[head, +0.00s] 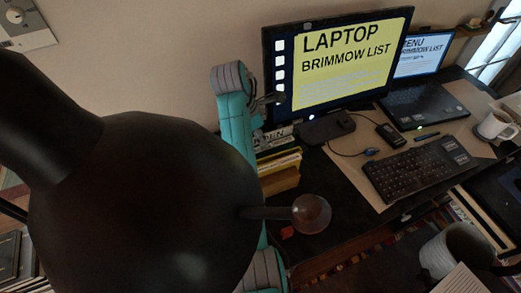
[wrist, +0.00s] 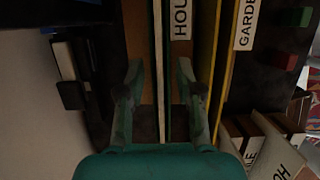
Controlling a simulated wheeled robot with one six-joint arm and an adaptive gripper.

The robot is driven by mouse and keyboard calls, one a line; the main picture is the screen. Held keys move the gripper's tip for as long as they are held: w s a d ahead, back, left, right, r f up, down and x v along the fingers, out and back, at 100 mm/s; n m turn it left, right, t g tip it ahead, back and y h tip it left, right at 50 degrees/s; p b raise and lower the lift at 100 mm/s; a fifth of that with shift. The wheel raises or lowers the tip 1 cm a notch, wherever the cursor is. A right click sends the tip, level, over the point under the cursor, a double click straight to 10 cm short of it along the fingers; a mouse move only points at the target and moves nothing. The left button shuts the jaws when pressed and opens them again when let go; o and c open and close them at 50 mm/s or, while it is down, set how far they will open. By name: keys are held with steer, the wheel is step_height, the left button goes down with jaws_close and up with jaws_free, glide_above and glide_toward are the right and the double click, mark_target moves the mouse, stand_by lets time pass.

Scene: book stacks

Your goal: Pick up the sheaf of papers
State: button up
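I cannot make out the sheaf of papers for certain. A white sheet (head: 460,281) with faint lines shows at the bottom right of the head view, cut off by the frame edge. In the wrist view my gripper (wrist: 162,98) has its two fingers apart, on either side of thin book edges, a brown panel and a narrow pale strip (wrist: 160,65). Nothing is visibly clamped, and I cannot tell whether the fingers touch anything. A book labelled HOU (wrist: 181,20) lies just ahead, with a yellow-edged book labelled GARDE (wrist: 243,25) to its right.
A large dark rounded object (head: 140,210) blocks the left of the head view. The desk holds a monitor (head: 340,65), a laptop (head: 425,100), a keyboard (head: 418,170) and a white mug (head: 495,125).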

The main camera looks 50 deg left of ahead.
jaws_close()
steer(key=shift+r, duration=0.1)
stand_by(0.4)
